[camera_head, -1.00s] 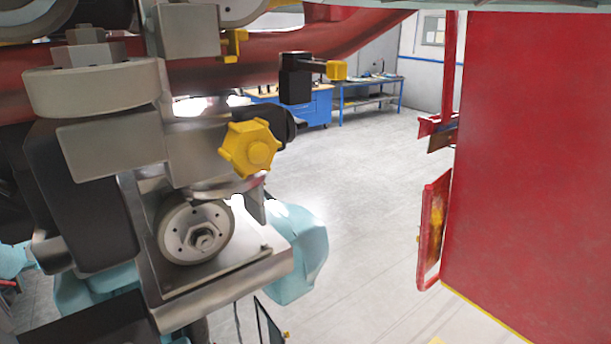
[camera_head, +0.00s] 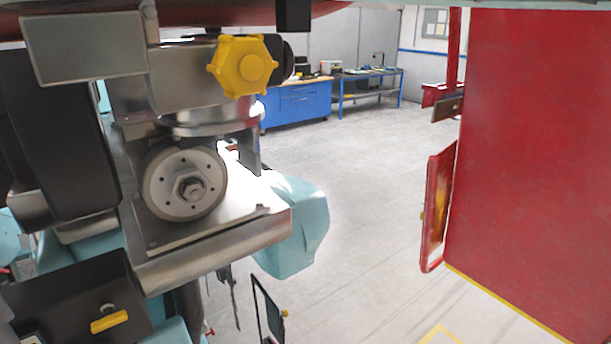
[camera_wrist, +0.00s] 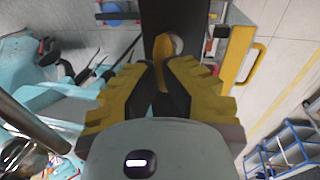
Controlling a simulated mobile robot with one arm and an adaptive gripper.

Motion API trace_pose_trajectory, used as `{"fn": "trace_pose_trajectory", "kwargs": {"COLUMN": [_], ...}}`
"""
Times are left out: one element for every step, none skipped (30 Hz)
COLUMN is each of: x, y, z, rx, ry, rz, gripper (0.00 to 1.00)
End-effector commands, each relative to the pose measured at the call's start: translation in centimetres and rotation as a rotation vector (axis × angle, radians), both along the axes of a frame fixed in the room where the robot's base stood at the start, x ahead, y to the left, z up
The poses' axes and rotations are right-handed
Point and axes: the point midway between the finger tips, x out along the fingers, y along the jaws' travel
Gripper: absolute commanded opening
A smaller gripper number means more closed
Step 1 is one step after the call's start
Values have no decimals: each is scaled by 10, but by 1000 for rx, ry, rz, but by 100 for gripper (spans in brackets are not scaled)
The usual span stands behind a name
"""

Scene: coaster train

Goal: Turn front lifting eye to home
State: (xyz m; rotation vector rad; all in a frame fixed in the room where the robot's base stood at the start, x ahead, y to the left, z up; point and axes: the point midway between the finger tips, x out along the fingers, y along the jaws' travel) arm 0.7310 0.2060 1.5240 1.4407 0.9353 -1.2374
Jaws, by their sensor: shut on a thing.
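In the wrist view my gripper (camera_wrist: 164,72) has its two yellow-padded fingers drawn together at a dark bar. A yellow piece (camera_wrist: 192,42), which looks like the front lifting eye, stands just beyond the fingertips beside a round opening. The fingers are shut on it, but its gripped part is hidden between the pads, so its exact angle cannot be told. My gripper cannot be made out in the head view.
The head view shows a yellow knob (camera_head: 243,66), a grey wheel (camera_head: 185,183) and a black box with a yellow handle (camera_head: 108,321). A red panel (camera_head: 530,160) stands right. A blue cabinet (camera_head: 297,104) stands at the back. Floor between is clear.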

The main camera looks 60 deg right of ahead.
Motion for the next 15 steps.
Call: {"fn": "trace_pose_trajectory", "kwargs": {"x": [2, 2, 1, 1, 0, 0, 0, 0, 0, 0, 0, 0, 0, 0, 0], "y": [1, 1, 2, 1, 2, 2, 1, 1, 1, 1, 1, 1, 0, 0, 0], "z": [-8, -7, -6, -4, -3, -2, -1, -1, -1, -1, -1, -1, -1, -1, -1], "rx": [3, 3, 2, 3, 4, 5, 4, 3, 2, 2, 2, 2, 2, 2, 2], "ry": [-12, -12, -11, -10, -9, -7, -6, -6, -6, -6, -6, -6, -5, -5, -5], "rz": [-19, -35, -62, -86, -103, -127, -143, -156, -167, -176, -183, -188, -191, -191, -192], "gripper": [0, 0, 0, 0, 0, 0, 0, 0, 0, 0, 0, 0, 0, 0, 0]}}
